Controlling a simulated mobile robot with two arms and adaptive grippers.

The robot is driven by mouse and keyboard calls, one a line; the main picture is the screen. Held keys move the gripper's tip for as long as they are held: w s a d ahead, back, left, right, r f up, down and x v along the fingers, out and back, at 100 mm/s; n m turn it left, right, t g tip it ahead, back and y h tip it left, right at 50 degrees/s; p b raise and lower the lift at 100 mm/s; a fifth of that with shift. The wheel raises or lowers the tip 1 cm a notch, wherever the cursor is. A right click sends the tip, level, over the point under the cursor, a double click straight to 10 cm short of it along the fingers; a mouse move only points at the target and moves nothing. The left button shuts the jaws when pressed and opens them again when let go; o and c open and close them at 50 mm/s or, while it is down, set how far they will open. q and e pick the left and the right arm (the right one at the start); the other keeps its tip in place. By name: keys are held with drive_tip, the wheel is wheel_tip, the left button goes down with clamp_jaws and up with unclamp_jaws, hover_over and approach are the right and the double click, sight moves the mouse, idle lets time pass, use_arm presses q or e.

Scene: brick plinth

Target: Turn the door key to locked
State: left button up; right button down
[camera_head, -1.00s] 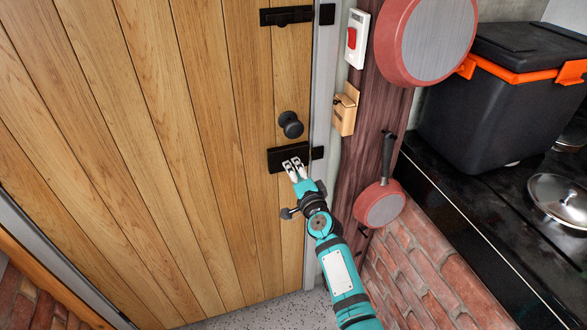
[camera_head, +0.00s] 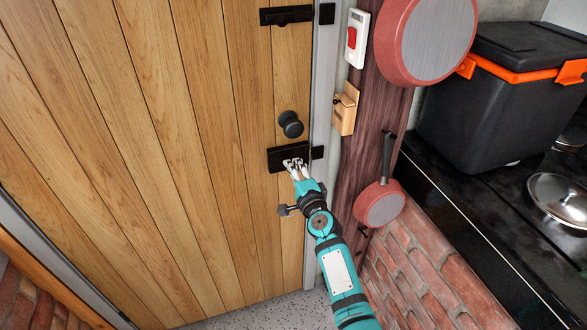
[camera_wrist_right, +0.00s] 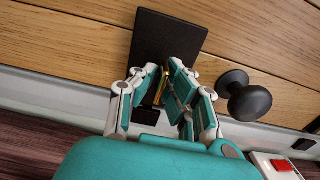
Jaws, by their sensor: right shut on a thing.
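The black lock plate (camera_head: 277,160) is on the wooden door below the round black knob (camera_head: 291,124). My right gripper (camera_head: 296,165) is at the plate. In the right wrist view the gripper (camera_wrist_right: 163,88) is shut on a narrow brass key (camera_wrist_right: 163,84), which stands between its fingers in front of the black plate (camera_wrist_right: 165,35). The fingers hide part of the key and the keyhole. How far the key is turned cannot be told. My left gripper is not in view.
A black bolt (camera_head: 287,15) is higher on the door. Right of the frame are a red switch (camera_head: 351,38), a wooden holder (camera_head: 346,110) and hanging red pans (camera_head: 380,205). A dark bin (camera_head: 500,110) stands on the black counter. The door left of the lock is clear.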

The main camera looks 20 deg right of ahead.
drive_tip(key=c, duration=1.5)
unclamp_jaws()
drive_tip(key=shift+d, duration=0.1)
drive_tip(key=shift+s, duration=0.15)
drive_tip(key=shift+s+f, duration=0.1)
drive_tip(key=shift+s, duration=0.2)
drive_tip(key=s, duration=1.1)
drive_tip(key=shift+s+d, duration=0.1)
drive_tip(key=shift+d, duration=0.05)
